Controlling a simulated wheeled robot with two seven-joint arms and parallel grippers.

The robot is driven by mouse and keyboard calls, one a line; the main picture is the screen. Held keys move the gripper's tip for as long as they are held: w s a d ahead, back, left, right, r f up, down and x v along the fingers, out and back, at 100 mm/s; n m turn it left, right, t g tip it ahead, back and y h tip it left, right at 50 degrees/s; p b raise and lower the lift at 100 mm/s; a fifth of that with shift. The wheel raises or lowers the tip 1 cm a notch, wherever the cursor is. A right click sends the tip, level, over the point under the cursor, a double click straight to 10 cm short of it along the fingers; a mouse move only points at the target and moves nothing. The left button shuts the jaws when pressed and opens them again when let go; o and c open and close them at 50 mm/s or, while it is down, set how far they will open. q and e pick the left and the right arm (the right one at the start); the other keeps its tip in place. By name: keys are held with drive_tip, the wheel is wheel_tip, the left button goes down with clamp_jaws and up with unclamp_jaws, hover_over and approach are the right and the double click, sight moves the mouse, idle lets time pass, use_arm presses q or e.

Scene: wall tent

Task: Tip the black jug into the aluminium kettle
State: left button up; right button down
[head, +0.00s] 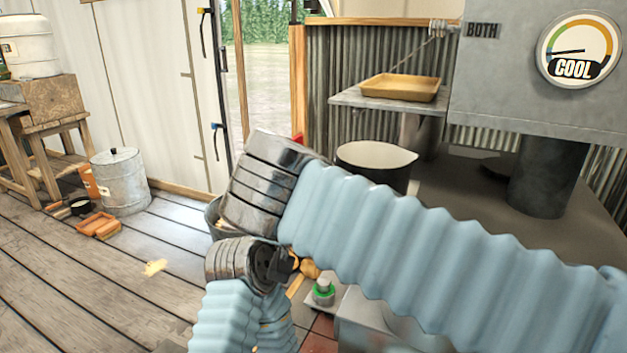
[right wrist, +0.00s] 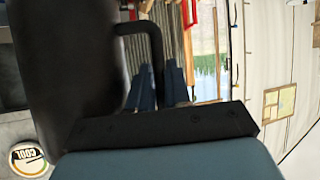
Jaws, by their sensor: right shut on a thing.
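The black jug (head: 375,165) shows in the head view behind my right forearm, with a pale inside and a pouring lip to the right. It looks upright; its lower part is hidden. In the right wrist view, which is upside down, its dark body (right wrist: 65,60) fills the left. My right gripper (right wrist: 155,90) is shut on its handle (right wrist: 152,40); in the head view my wrist hides this grip. My left gripper (head: 283,263) is a dark shape at lower centre, partly hidden, and its opening is unclear. I cannot make out the aluminium kettle for certain.
A grey stove with a gauge (head: 578,50) stands at right. A shelf (head: 350,97) carries a tan tray (head: 400,87). A small green-ringed item (head: 323,292) is at lower centre. A lidded metal can (head: 118,180) stands on the left floor, beside open boards.

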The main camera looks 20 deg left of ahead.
drive_tip(key=shift+r, duration=0.1)
wheel_tip(320, 180, up, 3)
drive_tip(key=shift+f+p, duration=0.2)
drive_tip(key=shift+p, duration=0.5)
drive_tip(key=shift+r, duration=1.15)
